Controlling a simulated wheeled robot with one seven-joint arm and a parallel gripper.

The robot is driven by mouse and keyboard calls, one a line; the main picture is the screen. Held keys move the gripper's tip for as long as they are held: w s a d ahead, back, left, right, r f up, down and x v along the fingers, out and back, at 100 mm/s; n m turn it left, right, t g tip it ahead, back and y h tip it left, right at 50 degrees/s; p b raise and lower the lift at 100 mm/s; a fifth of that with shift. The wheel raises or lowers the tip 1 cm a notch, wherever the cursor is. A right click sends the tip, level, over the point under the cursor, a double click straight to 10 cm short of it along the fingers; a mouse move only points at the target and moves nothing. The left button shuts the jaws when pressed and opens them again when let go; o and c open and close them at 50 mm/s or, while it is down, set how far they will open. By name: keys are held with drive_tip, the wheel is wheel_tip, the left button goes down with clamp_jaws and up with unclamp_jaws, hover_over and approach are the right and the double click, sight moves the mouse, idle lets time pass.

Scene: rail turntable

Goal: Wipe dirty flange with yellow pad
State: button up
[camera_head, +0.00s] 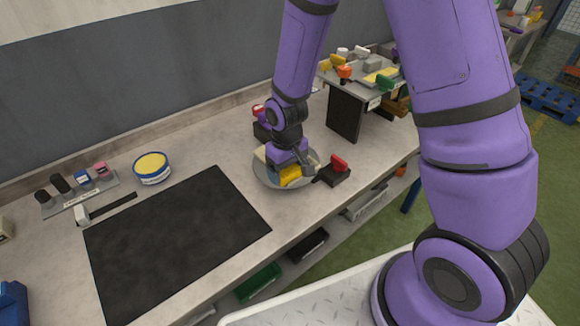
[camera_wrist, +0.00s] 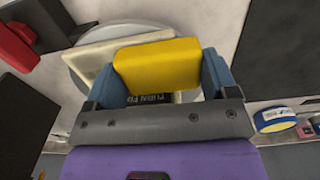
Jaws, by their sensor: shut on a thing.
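My gripper (camera_head: 288,160) is shut on the yellow pad (camera_head: 290,174), above a round grey turntable (camera_head: 266,181). In the wrist view the yellow pad (camera_wrist: 157,64) sits between the two blue fingers (camera_wrist: 159,76). Beyond and below the pad in that view lies a cream, straight-edged piece (camera_wrist: 96,58) on the grey disc (camera_wrist: 88,36). A black label with pale lettering (camera_wrist: 150,98) shows under the pad. The pad and gripper hide much of the cream piece, so I cannot tell whether it is the flange, whether it is dirty, or whether the pad touches it.
Dark blocks with red clamps stand right of the turntable (camera_head: 334,172) and behind it (camera_head: 262,128). A black mat (camera_head: 175,240) lies to the left, with a blue-and-white tin (camera_head: 152,168) behind it. A raised shelf (camera_head: 362,78) with small parts stands behind right.

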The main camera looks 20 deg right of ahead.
drive_tip(key=shift+w+d+f, duration=0.1)
drive_tip(key=shift+w+d, duration=0.1)
drive_tip(key=shift+d, duration=0.35)
drive_tip(key=shift+w+d, duration=0.15)
drive_tip(key=shift+d, duration=0.35)
drive_tip(key=shift+d, duration=0.1)
drive_tip(key=shift+w+d, duration=0.2)
drive_tip(key=shift+d, duration=0.3)
drive_tip(key=shift+w+d, duration=0.15)
drive_tip(key=shift+d, duration=0.3)
drive_tip(key=shift+w+d, duration=0.3)
drive_tip(key=shift+d, duration=0.5)
drive_tip(key=shift+d, duration=0.1)
